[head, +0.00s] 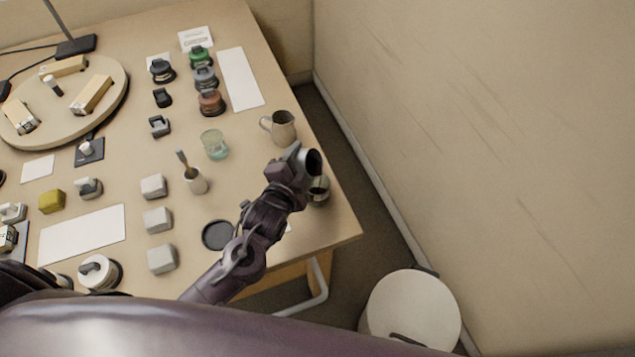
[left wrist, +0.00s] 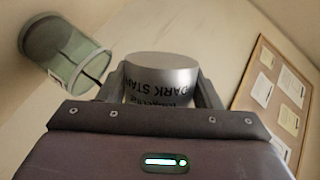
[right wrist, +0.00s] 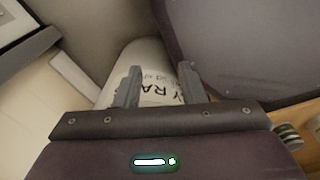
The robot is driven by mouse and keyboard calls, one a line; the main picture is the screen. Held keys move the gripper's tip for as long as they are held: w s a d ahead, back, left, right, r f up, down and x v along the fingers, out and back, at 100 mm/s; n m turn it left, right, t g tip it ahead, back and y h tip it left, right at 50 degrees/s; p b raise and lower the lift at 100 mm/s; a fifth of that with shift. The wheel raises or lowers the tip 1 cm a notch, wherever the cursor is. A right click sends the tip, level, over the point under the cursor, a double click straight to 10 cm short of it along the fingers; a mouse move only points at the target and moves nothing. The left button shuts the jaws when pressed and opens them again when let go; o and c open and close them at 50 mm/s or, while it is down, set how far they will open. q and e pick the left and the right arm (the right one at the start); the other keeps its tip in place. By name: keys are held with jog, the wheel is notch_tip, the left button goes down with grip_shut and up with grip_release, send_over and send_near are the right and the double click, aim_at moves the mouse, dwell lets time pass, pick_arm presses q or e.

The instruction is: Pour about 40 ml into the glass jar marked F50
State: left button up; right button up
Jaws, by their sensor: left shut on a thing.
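My left gripper (head: 298,163) is shut on a metal can (head: 313,162), tilted with its dark mouth toward the right. In the left wrist view the silver can (left wrist: 162,80) sits between both fingers, with dark lettering. A greenish glass jar (head: 319,192) stands on the bench near its right edge, just below the can and partly hidden by my gripper. What appears to be this jar also shows in the left wrist view (left wrist: 58,50), with a label too small to read. My right gripper (right wrist: 155,88) is open and empty.
A metal mug (head: 281,128) and a pale green glass (head: 214,145) stand behind my left arm. A cup with a brush (head: 195,181), pale blocks (head: 157,219) and a black disc (head: 218,235) lie left of it. A white bin (head: 412,310) stands on the floor.

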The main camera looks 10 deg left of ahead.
pick_arm(q)
jog(key=shift+a+f+m+b, duration=0.1)
jog(key=shift+f+m+b, duration=0.05)
jog(key=shift+m+b, duration=0.2)
jog(key=shift+w+a+y, duration=0.1)
jog(key=shift+a+y, duration=0.15)
jog(key=shift+y, duration=0.05)
jog(key=shift+a+r+m, duration=0.1)
jog(key=shift+r+m, duration=0.1)
jog(key=shift+m, duration=0.05)
dwell(0.3)
jog(key=shift+a, duration=0.1)
jog(key=r+n+p, duration=0.1)
jog(key=p, duration=0.2)
jog(key=shift+a+r+n+h, duration=0.1)
jog(key=shift+r+n+h, duration=0.2)
jog(key=shift+n+h, duration=0.1)
jog(key=shift+f+n+h, duration=0.4)
jog(key=shift+f+n, duration=0.2)
jog(key=shift+f, duration=0.25)
jog(key=shift+a+r+n+p, duration=0.1)
jog(key=shift+r+n+p, duration=0.2)
jog(key=shift+n+p, duration=0.1)
jog(key=shift+f, duration=0.25)
